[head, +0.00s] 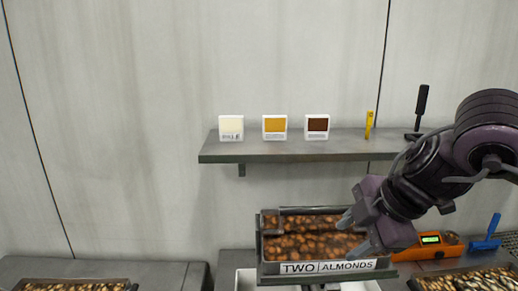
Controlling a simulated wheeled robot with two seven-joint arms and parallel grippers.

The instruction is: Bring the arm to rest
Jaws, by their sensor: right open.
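My right arm comes in from the right edge. Its gripper (355,233) is open, with its two fingers apart and pointing left over the right part of a tray of almonds (325,267). I cannot tell whether the fingers touch the tray or the almonds. The tray is dark metal with a label on its front reading TWO ALMONDS, and brown almonds fill it. My left gripper is not in view.
A grey wall shelf (290,148) holds pale, amber and dark brown colour cards and a yellow tool (369,124). Other nut-filled trays show at both lower corners.

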